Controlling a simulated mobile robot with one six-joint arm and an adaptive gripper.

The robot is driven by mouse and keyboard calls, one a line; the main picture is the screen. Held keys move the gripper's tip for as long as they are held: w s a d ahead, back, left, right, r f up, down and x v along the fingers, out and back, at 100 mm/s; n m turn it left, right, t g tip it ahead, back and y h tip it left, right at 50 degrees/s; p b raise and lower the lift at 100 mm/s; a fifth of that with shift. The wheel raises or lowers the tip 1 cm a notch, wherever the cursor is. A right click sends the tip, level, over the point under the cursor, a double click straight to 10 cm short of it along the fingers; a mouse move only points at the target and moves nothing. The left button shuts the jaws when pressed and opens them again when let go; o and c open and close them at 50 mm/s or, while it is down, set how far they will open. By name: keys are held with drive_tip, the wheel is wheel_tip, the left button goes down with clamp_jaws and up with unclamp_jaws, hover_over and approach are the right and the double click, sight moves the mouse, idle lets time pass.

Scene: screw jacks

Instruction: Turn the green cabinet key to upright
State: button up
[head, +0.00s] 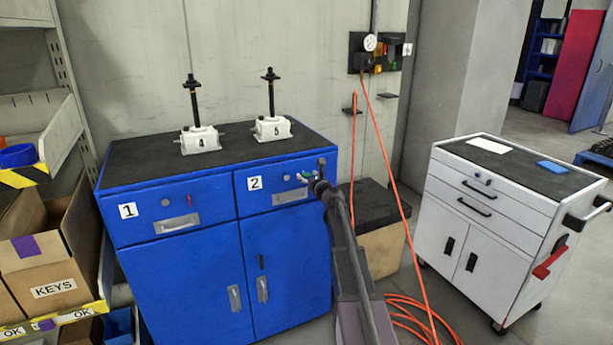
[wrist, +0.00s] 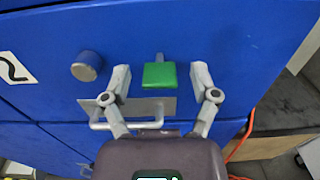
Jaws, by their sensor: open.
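The green key (wrist: 160,75) sticks out from the front of the blue drawer marked 2. Its green head looks like a squarish block, with a bit of grey shaft above it in the wrist view. In the head view the green key (head: 305,177) is small and partly hidden by my gripper (head: 315,179), so its turn angle is hard to tell. My gripper (wrist: 160,78) is open, with one finger on each side of the green head and a visible gap on both sides. It holds nothing.
A round knob (wrist: 87,66) and a drawer handle (wrist: 128,124) are close to my fingers. White screw jacks (head: 272,128) stand on the blue cabinet (head: 180,285). An orange hose (head: 384,150) hangs to the right, near a white cart (head: 485,215).

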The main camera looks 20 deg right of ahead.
drive_tip(key=shift+w, duration=0.45)
clamp_jaws()
